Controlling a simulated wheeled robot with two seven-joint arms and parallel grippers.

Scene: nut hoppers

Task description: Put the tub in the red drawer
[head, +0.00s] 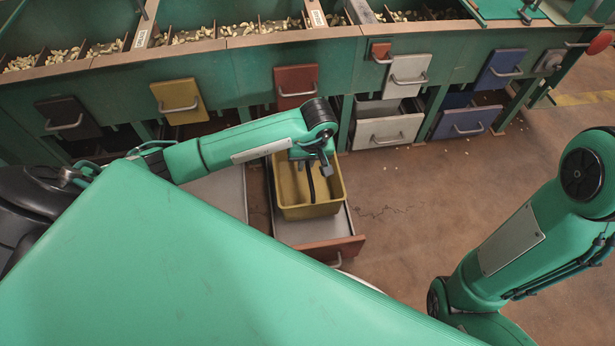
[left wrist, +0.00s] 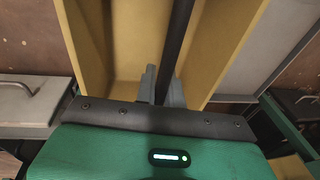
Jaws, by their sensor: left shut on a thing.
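The yellow tub (head: 333,203) has a dark bar handle (head: 310,184) across its top. My left gripper (head: 318,164) is shut on that handle; in the left wrist view, the fingers (left wrist: 163,88) close around the dark handle between the yellow tub walls (left wrist: 232,40). The lower drawer with a red-brown front (head: 333,250) is pulled out, and its grey floor shows in front of the tub. The tub is over or inside this drawer; I cannot tell if it touches the floor. My right gripper is not in view.
Another open grey drawer (head: 222,190) lies left of the tub. White (head: 388,131) and blue (head: 466,122) lower drawers stand to the right. The brown floor right of the red drawer is clear up to my right arm.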

